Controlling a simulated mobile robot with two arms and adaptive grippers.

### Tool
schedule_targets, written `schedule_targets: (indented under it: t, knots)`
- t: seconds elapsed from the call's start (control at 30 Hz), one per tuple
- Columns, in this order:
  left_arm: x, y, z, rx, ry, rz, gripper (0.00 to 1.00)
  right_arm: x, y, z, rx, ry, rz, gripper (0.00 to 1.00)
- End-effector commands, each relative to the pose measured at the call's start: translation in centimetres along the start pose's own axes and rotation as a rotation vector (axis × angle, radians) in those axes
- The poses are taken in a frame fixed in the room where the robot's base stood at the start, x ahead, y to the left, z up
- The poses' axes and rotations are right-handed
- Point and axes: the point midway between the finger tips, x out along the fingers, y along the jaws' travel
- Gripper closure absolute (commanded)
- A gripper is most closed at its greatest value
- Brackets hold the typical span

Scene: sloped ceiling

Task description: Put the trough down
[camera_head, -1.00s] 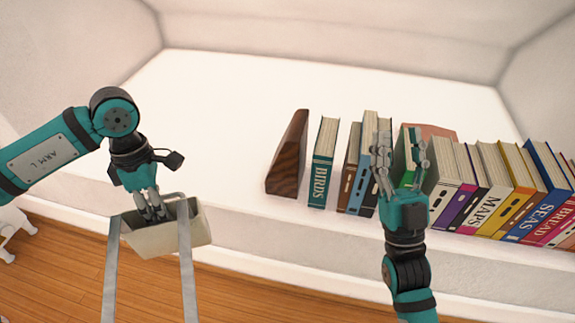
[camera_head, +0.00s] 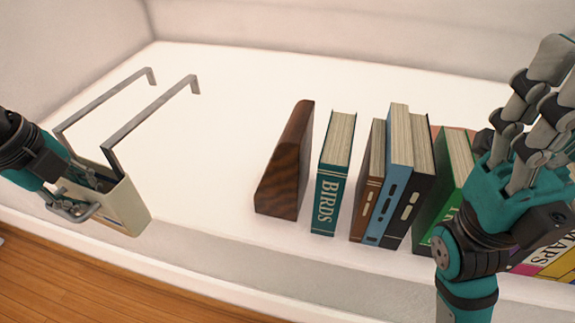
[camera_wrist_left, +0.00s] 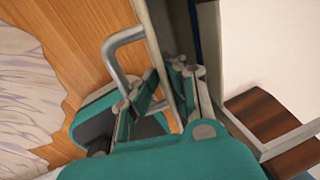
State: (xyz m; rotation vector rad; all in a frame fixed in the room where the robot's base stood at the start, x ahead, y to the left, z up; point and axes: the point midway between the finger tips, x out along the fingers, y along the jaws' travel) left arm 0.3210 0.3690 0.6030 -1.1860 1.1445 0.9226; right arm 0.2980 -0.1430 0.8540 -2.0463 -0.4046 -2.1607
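The trough (camera_head: 128,205) is a cream open box with two long grey metal arms (camera_head: 150,115) whose bent ends lie over the white surface. It is at the left, by the front edge of that surface; I cannot tell whether it touches it. My left gripper (camera_head: 82,192) is shut on the trough's wall, with fingers on both sides of it. The left wrist view shows the fingers (camera_wrist_left: 168,85) around the wall (camera_wrist_left: 155,35), beside a bent grey handle (camera_wrist_left: 115,48). My right gripper (camera_head: 525,110) is open and empty, above the books at the right.
A white shelf surface (camera_head: 220,110) is bare in its back and left parts. A dark wooden wedge (camera_head: 285,165) stands left of a row of upright books, including a teal BIRDS book (camera_head: 330,185) and a green book (camera_head: 440,200). Wooden floor (camera_head: 50,285) lies below the front edge.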

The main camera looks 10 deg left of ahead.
Motion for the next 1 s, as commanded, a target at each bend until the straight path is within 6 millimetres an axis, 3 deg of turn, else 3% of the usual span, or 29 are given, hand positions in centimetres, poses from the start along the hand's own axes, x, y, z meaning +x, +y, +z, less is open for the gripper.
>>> schedule_targets:
  t: [0.3, 0.7, 1.0]
  knots:
    - [-0.2, -0.1, -0.2, -0.095, -0.019, -0.002, 1.0, 0.2, 0.0, -0.9, 0.001, 0.024, 0.0, 0.6]
    - [0.1, -3.5, -1.8, -0.064, -0.014, 0.01, 1.0, -1.0, 0.5, 0.0, 0.02, -0.122, 0.055, 0.6]
    - [0.8, -4.5, -2.2, -0.075, -0.015, 0.004, 1.0, -2.1, 0.6, -0.7, 0.034, -0.215, 0.095, 0.6]
